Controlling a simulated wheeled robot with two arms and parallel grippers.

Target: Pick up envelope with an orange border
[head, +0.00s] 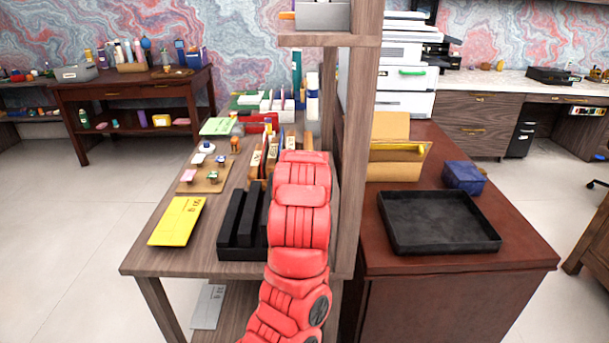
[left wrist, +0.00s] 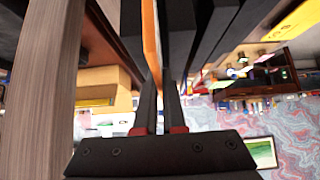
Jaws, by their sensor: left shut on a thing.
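The orange-bordered envelope (left wrist: 152,40) shows edge-on in the left wrist view, as a thin upright strip among the dark dividers of the black organizer (left wrist: 212,30). My left gripper (left wrist: 160,88) is shut on it, with one finger on each side. In the head view my red arm reaches over the wooden desk, beside the black organizer (head: 240,252). The arm hides the gripper and the envelope there. My right gripper is in neither view.
A yellow envelope (head: 178,221) lies flat on the wooden desk at left, below a board with stamps (head: 206,177). A wooden shelf post (head: 358,150) stands close right of my arm. Beyond it, a black tray (head: 436,240) lies on a red-brown desk.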

